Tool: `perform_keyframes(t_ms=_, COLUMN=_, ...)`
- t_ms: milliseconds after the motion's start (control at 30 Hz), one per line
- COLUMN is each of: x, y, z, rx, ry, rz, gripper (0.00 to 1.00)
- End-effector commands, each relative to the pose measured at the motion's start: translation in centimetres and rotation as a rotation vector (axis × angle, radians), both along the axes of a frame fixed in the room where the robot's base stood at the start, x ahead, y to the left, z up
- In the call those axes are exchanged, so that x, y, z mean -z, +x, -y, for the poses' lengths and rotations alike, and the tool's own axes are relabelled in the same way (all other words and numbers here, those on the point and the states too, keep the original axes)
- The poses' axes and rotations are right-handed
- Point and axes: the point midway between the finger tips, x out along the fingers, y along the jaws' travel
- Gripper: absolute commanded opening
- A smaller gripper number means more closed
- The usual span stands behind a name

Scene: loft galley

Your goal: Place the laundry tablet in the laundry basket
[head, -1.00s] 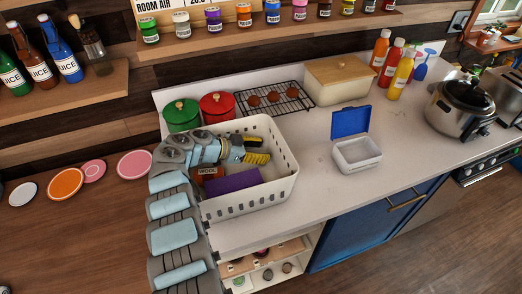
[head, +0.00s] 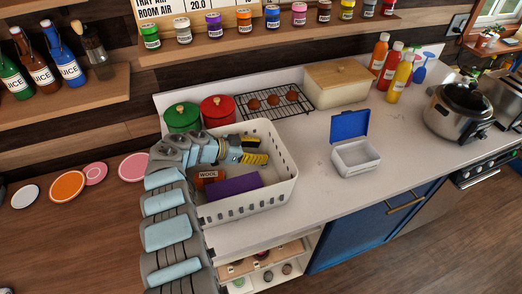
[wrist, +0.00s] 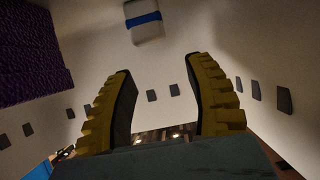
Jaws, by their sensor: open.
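The white laundry basket (head: 250,200) stands on the counter with slotted walls. In the wrist view, the laundry tablet (wrist: 145,20), a small whitish block with a blue band, lies on what looks like the basket's pale floor (wrist: 200,25). It is apart from the fingers, beyond their tips. In the head view I cannot make the tablet out. My gripper (head: 266,151) is over the basket. Its yellow-backed fingers are spread and empty in the wrist view (wrist: 160,72).
In the basket are a purple block (head: 235,187), also in the wrist view (wrist: 28,50), and an orange-brown item labelled WOOL (head: 208,176). Red (head: 217,110) and green (head: 181,117) canisters stand behind it. An open blue-lidded box (head: 357,158) stands right, with clear counter around it.

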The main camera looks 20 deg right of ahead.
Motion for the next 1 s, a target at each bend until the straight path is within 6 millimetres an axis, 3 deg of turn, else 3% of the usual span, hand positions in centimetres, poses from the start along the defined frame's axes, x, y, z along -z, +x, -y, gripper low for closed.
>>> perform_keyframes(t_ms=367, x=-1.5, y=0.2, z=-3.4, rx=-0.004, ry=-0.001, rz=0.002, gripper=0.53)
perform_keyframes(t_ms=700, x=-4.1, y=0.3, z=-8.8, rx=-0.003, ry=0.001, rz=-0.001, gripper=0.53)
perform_keyframes(t_ms=1000, x=-4.8, y=0.3, z=-10.1, rx=-0.001, ry=-0.001, rz=-0.003, gripper=0.53)
